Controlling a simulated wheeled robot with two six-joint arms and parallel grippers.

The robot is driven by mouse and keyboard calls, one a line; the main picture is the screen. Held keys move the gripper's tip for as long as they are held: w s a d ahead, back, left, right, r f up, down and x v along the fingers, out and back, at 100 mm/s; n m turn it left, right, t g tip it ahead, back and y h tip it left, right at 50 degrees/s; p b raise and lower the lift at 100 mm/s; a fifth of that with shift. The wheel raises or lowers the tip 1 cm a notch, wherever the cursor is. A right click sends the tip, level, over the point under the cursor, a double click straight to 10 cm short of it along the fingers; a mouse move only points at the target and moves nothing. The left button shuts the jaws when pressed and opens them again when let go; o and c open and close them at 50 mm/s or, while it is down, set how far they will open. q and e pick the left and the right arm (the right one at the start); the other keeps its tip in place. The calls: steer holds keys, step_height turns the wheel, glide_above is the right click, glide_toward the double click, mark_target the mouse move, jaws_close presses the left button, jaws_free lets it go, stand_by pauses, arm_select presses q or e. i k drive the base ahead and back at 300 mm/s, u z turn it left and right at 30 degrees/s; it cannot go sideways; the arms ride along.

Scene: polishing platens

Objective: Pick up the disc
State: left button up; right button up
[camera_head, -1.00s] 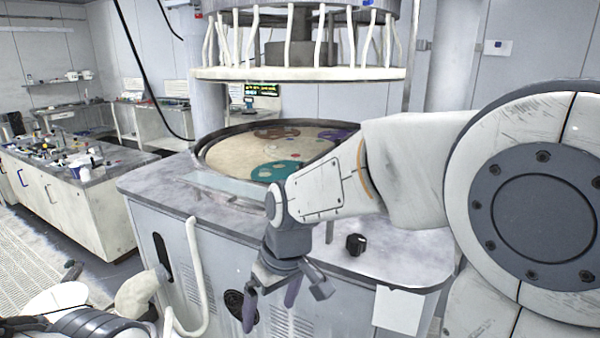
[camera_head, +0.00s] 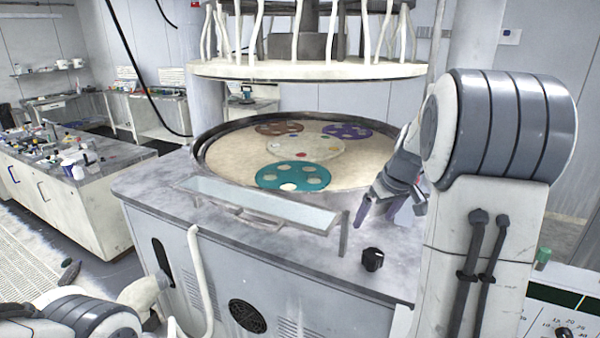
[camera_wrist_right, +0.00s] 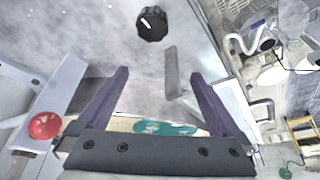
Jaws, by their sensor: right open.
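The round platen (camera_head: 225,160) holds brown (camera_head: 278,129), purple (camera_head: 347,132) and teal (camera_head: 293,176) carriers with round holes. Small pale, red and yellow discs lie on or around them. A pale disc (camera_head: 289,187) shows at the teal carrier's near edge. I cannot tell which disc is meant. My right gripper (camera_head: 392,208) is open and empty, right of the teal carrier above the machine's top. In the right wrist view, its purple fingers (camera_wrist_right: 158,73) are spread, with part of the teal carrier (camera_wrist_right: 165,128) beyond them. My left arm shows at lower left; its gripper is not visible.
A glass-like shelf (camera_head: 260,205) stands along the platen's front. A black knob (camera_head: 373,259) sits on the grey top near the right gripper. A red button (camera_wrist_right: 44,125) shows in the wrist view.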

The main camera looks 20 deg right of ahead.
mark_target(312, 178)
steer(key=z, duration=0.05)
steer(key=i, duration=1.15)
